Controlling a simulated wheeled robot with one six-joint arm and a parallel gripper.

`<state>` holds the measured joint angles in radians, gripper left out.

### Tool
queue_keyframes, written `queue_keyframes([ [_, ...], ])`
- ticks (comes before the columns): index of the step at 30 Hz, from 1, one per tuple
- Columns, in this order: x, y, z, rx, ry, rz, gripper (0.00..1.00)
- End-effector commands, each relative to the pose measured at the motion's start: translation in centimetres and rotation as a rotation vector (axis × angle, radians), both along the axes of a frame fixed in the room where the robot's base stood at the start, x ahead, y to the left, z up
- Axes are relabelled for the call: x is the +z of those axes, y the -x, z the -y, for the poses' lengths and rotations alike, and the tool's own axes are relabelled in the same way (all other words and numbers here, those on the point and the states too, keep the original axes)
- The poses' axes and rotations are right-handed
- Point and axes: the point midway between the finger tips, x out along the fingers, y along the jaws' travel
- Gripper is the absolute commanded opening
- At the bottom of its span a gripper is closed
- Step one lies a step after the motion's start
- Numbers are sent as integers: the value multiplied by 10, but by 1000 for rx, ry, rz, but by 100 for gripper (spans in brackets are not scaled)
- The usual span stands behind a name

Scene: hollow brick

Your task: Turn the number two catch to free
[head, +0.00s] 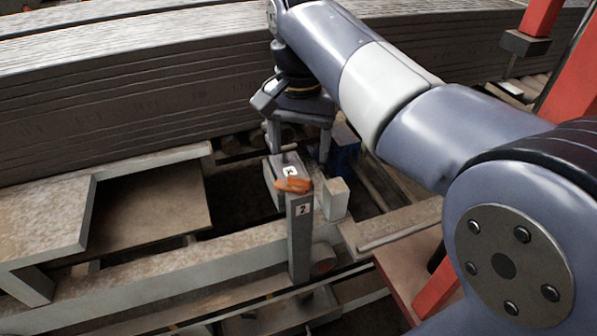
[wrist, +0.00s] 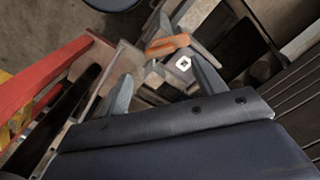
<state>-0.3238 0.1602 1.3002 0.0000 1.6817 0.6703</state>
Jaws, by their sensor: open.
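An orange catch (head: 293,185) sits at the top of a grey post with a "2" label (head: 302,210). A second white label with a dark mark (head: 290,171) lies just behind the catch. In the wrist view the orange catch (wrist: 167,45) lies past the fingertips, with the white label (wrist: 183,63) near the right finger. My gripper (head: 299,150) points down above and slightly behind the catch, fingers apart and nothing between them. In the wrist view my gripper (wrist: 161,68) shows a finger on each side, apart from the catch.
A grey block (head: 335,199) stands close to the right of the post. A blue part (head: 344,150) is behind it. A large stack of grey boards (head: 120,95) fills the back left. Red uprights (head: 560,75) stand at the right. Grey beams cross below.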

Motion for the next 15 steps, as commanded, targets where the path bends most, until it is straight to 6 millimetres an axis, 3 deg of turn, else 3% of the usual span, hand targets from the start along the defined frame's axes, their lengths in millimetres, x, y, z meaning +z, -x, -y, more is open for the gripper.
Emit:
queue_keyframes([
  [6, -43, 1, 1, 0, 2, -4, 65],
  [15, -71, 0, 0, 0, 0, 0, 65],
])
